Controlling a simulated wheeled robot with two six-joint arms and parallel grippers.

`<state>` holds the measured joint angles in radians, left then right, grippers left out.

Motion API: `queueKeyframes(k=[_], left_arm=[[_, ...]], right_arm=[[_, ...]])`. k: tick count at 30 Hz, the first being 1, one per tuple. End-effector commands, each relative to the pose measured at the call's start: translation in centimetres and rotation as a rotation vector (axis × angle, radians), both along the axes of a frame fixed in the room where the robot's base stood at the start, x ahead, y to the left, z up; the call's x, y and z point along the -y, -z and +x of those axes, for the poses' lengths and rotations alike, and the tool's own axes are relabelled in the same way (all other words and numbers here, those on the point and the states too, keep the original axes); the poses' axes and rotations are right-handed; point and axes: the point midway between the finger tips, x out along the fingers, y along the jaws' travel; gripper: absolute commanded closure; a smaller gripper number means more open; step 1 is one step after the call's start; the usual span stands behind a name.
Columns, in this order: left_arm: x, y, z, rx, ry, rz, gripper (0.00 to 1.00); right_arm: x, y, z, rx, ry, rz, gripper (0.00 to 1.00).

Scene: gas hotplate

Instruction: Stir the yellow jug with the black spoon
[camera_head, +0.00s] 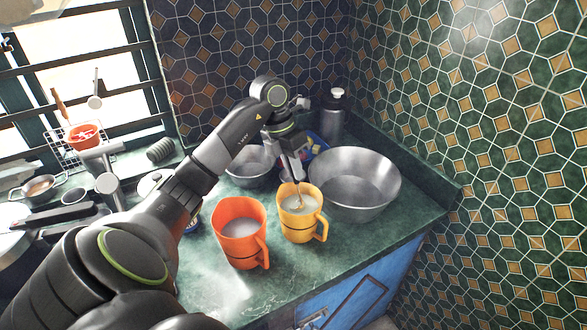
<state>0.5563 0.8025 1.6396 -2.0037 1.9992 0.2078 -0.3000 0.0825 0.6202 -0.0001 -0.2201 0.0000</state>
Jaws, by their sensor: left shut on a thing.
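The yellow jug (300,226) stands upright on the green counter, with pale contents inside and its handle toward the right. My left gripper (287,153) is above the jug and shut on the thin spoon (298,190). The spoon points down, and its lower end is inside the jug's mouth. Its upper part is mostly hidden by the gripper, and its black colour is hard to make out. I cannot tell whether the spoon touches the jug's wall. My right gripper is not in view.
An orange jug (239,245) stands just left of the yellow one. A large metal bowl (357,207) is close on the right. A smaller metal bowl (247,180) and a dark bottle (334,121) are behind. The counter (215,294) is clear in front.

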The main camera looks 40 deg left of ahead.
Motion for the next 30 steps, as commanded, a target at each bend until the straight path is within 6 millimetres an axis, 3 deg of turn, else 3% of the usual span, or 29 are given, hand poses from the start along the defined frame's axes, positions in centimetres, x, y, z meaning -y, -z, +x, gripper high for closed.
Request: queueKeyframes(k=[16, 30], left_arm=[[0.0, -6.2, 0.0, 0.001, 0.000, 0.000, 1.00], [0.0, -6.7, 0.0, 0.001, 0.000, 0.000, 1.00]], right_arm=[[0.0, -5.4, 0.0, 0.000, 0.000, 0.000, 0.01], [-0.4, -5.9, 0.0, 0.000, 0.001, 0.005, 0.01]])
